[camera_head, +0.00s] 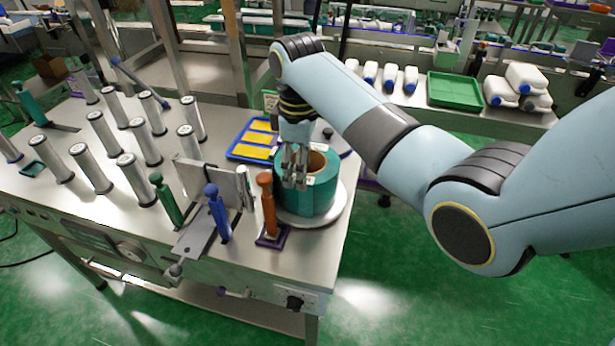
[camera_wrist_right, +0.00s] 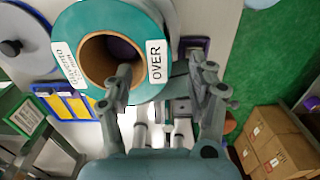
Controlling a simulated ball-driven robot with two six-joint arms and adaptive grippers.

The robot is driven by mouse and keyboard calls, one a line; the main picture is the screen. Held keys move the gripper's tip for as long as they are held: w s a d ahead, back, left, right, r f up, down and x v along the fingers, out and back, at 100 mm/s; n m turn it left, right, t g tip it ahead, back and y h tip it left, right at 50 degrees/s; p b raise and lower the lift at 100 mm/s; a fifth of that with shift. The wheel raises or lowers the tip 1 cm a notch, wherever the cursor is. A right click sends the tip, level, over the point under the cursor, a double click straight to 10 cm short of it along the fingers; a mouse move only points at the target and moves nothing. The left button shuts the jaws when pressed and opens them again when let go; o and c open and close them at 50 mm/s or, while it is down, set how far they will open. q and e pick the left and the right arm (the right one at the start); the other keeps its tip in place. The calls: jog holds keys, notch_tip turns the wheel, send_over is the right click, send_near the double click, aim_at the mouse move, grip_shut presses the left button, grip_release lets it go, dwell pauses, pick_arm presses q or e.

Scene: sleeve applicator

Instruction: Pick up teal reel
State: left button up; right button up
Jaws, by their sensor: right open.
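The teal reel (camera_head: 323,192) stands on a round white plate near the right end of the metal table. It has a brown core and a white label. In the right wrist view the reel (camera_wrist_right: 80,22) fills the upper left, with a label reading "OVER". My right gripper (camera_head: 294,178) comes down over the reel's near left side. In its wrist view the right gripper (camera_wrist_right: 163,85) is open, one finger overlapping the reel's core opening and the other outside the reel wall. Whether the fingers touch the reel cannot be told. My left gripper is not in view.
An orange-handled tool (camera_head: 267,203), a blue one (camera_head: 217,211) and a green one (camera_head: 166,202) stand just left of the reel. A blue tray (camera_head: 235,155) with yellow pieces lies behind. Several steel rollers (camera_head: 133,178) stand at left.

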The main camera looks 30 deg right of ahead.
jog(key=f, duration=0.6)
jog(key=shift+w+d+f, duration=0.2)
jog(key=shift+w, duration=0.1)
grip_shut()
jog(key=shift+w+d+r, duration=0.1)
jog(key=shift+w+r, duration=0.05)
